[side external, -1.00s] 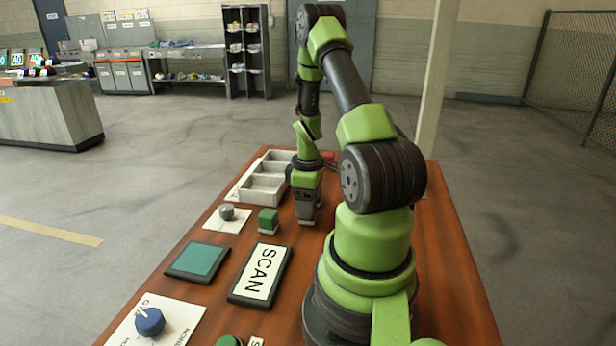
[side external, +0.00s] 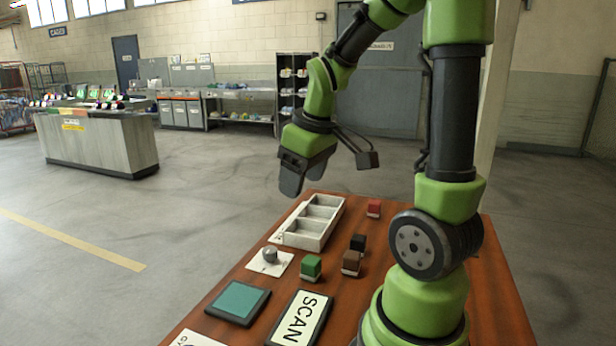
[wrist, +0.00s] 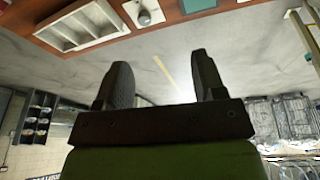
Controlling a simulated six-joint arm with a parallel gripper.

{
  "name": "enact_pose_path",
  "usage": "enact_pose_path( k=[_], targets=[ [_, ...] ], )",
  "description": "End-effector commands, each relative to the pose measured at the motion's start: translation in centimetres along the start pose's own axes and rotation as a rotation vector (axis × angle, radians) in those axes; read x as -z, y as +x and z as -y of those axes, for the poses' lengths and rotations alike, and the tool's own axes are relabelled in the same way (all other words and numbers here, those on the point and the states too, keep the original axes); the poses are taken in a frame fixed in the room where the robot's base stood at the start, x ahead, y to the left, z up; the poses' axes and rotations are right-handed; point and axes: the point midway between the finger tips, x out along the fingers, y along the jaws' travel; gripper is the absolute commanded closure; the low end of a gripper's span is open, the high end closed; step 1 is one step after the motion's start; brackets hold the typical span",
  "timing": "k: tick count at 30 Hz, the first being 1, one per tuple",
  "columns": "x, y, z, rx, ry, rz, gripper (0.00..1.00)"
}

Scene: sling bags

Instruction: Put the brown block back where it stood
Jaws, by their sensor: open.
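The brown block (side external: 350,262) stands on the wooden table, with a pale strip at its base. It is beside the green block (side external: 311,267) and just in front of the black block (side external: 357,243). My gripper (side external: 290,186) is raised high, above and beyond the far left edge of the table, well away from the brown block. Its two fingers are apart and empty in the wrist view (wrist: 160,85). The brown block is not visible in the wrist view.
A white compartment tray (side external: 314,222) stands toward the table's far end, with a red block (side external: 373,208) to its right. A teal pad (side external: 238,302) and a SCAN plate (side external: 300,320) lie nearer.

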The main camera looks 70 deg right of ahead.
Motion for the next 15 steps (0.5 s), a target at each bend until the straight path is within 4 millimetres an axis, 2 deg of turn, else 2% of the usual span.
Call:
enact_pose_path(
  k=[1, 3, 6, 10, 15],
  targets=[
    [0.1, -1.8, 2.6, 0.019, 0.011, -0.063, 0.37],
    [-0.5, -3.9, 5.6, 0.064, 0.056, -0.132, 0.37],
    [-2.1, -6.2, 9.2, 0.152, 0.116, -0.209, 0.37],
    [-4.4, -8.2, 12.0, 0.265, 0.179, -0.263, 0.37],
    [-6.1, -9.1, 13.3, 0.347, 0.222, -0.28, 0.37]
  ],
)
